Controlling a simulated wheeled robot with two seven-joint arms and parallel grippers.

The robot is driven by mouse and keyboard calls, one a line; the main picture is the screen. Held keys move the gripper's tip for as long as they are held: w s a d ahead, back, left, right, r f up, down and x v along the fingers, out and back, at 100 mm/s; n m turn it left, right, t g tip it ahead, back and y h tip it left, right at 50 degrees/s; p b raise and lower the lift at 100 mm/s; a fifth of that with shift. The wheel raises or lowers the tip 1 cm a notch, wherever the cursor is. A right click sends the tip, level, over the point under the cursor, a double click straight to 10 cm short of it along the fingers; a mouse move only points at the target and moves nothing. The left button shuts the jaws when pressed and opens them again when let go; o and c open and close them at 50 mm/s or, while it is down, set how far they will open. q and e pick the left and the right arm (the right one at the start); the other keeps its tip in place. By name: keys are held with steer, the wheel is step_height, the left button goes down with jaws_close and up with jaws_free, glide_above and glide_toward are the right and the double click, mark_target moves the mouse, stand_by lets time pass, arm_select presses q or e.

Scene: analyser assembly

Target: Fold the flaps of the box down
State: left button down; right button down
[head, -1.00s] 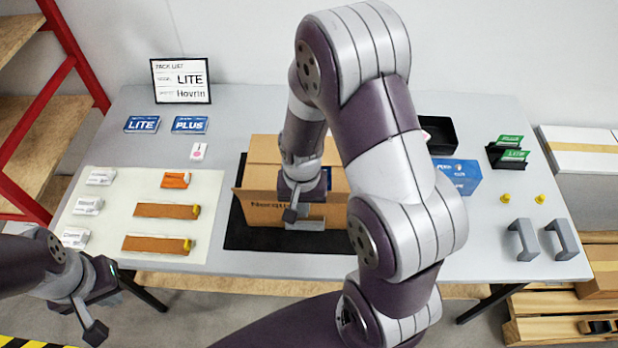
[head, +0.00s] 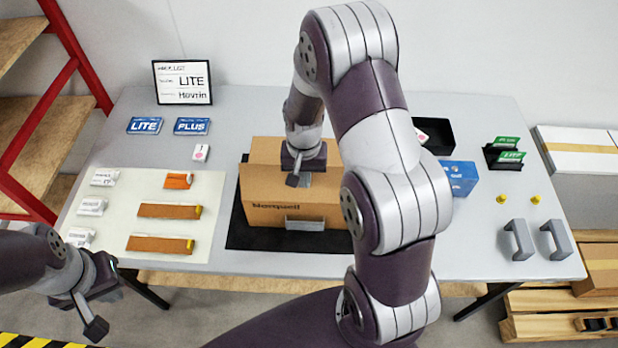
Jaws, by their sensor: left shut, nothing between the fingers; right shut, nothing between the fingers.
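The brown cardboard box (head: 262,217) stands on a black mat (head: 240,237) at the middle of the table, in the head view. Dark lettering shows on its front face, beside a grey handle-like piece (head: 305,224). A cardboard panel at its back edge (head: 264,149) stands up, and the cardboard in front of it looks folded over the top. My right gripper (head: 293,181) is shut and empty, over the box's top near its front edge; contact is unclear. My arm hides the box's right part and any flap there. My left gripper (head: 97,329) is shut and empty, off the table's front left edge.
A pale mat (head: 120,222) with white packets and orange-brown strips lies left of the box. Blue LITE (head: 145,126) and PLUS (head: 190,126) boxes lie behind it. A black bin (head: 436,134), a blue box (head: 461,177) and grey handles (head: 520,240) are on the right.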

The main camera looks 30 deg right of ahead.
steer(key=w, duration=0.1)
steer(key=w+d+f, duration=0.1)
steer(key=shift+w+d, duration=0.3)
steer(key=w+f+b, duration=0.1)
steer(key=w+d+f+b, duration=0.1)
steer(key=w+f+b, duration=0.1)
steer(key=f, duration=0.1)
steer(key=shift+d, duration=0.4)
steer(key=shift+f, duration=0.15)
stand_by(0.3)
stand_by(0.3)
step_height(320, 180, up, 8)
steer(key=p, duration=0.6)
steer(key=shift+f, duration=0.25)
